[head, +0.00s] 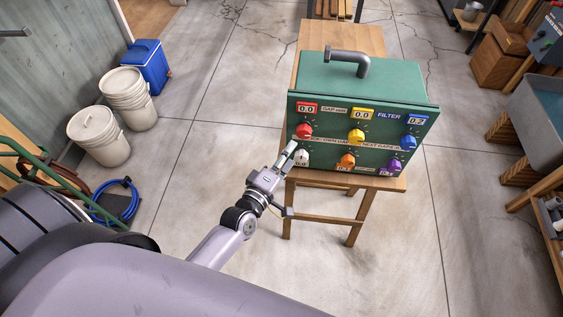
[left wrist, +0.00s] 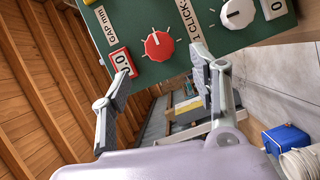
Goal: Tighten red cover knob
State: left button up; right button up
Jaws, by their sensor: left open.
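The red knob (head: 304,131) is on the upper left of the front of a green box (head: 430,112), under a red-framed display (head: 306,108) that appears to read 0.0. In the left wrist view the red knob (left wrist: 158,45) has a pale pointer mark and lies ahead of the fingertips. My left gripper (head: 289,155) is in front of the box's left side, just below the red knob. In the left wrist view the left gripper (left wrist: 165,68) is open and empty, its fingers spread to either side below the knob. My right gripper is not in view.
A white knob (head: 302,157) sits directly below the red one, close to my fingers. Yellow (head: 357,136), blue (head: 409,142), orange (head: 348,160) and purple (head: 394,167) knobs fill the panel. The box stands on a wooden stand (head: 357,205). White buckets (head: 100,135) stand left; the floor between is clear.

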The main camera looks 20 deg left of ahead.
pick_arm(q)
jog(key=shift+s+a+r, duration=0.1)
jog(key=shift+s+r, duration=0.05)
jog(key=shift+s, duration=1.4)
jog(key=s+f+m+g+b, duration=0.3)
jog(key=s+f, duration=0.2)
jog(key=f, duration=0.8)
jog(key=s+f+m+g+b, duration=0.3)
jog(key=s+f, duration=0.1)
jog(key=f, duration=0.9)
jog(key=s+f+m+g+b, duration=0.3)
jog(key=s+f, duration=0.2)
jog(key=f, duration=0.7)
jog(key=s+a+f+m+g+y+b, duration=0.1)
jog(key=s+a+f+m+g+b, duration=0.1)
jog(key=s+f, duration=0.8)
jog(key=s+a+f+m+g+b, duration=0.2)
jog(key=s+f+m+g, duration=0.3)
jog(key=s+f, duration=0.4)
jog(key=s+m+b, duration=0.1)
jog(key=s, duration=0.4)
jog(key=shift+s+a+f+y, duration=0.3)
jog(key=shift+a+f+y, duration=0.1)
